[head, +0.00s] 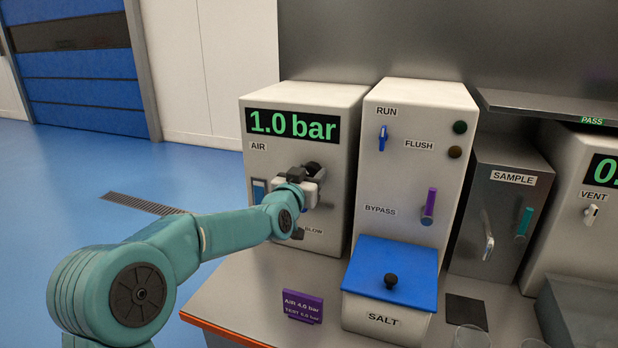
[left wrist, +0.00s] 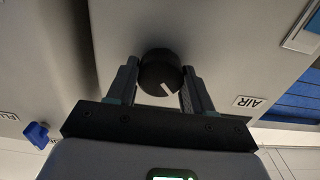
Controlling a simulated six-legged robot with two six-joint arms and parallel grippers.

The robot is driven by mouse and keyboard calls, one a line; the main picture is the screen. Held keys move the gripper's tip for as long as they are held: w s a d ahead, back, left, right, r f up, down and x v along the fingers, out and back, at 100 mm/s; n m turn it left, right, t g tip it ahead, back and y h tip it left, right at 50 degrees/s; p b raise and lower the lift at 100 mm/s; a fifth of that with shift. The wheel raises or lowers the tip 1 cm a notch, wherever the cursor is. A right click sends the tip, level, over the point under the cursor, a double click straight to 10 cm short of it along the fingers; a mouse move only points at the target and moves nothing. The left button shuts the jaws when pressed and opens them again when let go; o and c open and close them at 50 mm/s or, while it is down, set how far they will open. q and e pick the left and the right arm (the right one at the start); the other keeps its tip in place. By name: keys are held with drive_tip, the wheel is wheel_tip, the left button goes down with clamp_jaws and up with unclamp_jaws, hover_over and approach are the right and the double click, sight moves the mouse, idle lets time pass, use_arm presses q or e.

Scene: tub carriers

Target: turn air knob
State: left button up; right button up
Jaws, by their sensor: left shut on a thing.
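The black air knob (left wrist: 160,72) has a white pointer line and sits on the pale front panel of the AIR box (head: 333,215). The box's display (head: 292,124) reads 1.0 bar in green. My left gripper (left wrist: 160,82) is shut on the knob, with one finger on each side of it in the left wrist view. In the head view my left gripper (head: 312,178) covers most of the knob. My right gripper is not in view.
To the right stand a RUN, FLUSH and BYPASS box (head: 412,160), a SAMPLE box (head: 506,180) and a VENT box (head: 580,235). A blue-lidded SALT tub (head: 388,310) and a purple sign (head: 303,306) reading AIR 4.0 bar stand in front. Glasses are at the lower right.

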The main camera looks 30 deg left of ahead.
use_arm(q)
drive_tip(key=n+b, duration=0.4)
drive_tip(key=shift+a+r+n+b, duration=0.1)
drive_tip(key=shift+n+b, duration=0.2)
drive_tip(key=shift+b, duration=0.1)
drive_tip(key=n+b, duration=0.2)
drive_tip(key=shift+n, duration=0.4)
drive_tip(key=n+b, duration=0.1)
drive_tip(key=n, duration=0.1)
drive_tip(key=shift+a+n, duration=0.1)
drive_tip(key=shift+n, duration=0.2)
drive_tip(key=n+b, duration=0.2)
drive_tip(key=n, duration=0.2)
drive_tip(key=shift+s+n, duration=0.1)
drive_tip(key=shift+n, duration=0.2)
drive_tip(key=shift+a+n+b, duration=0.1)
drive_tip(key=shift+n+b, duration=0.45)
drive_tip(key=shift+n, duration=1.75)
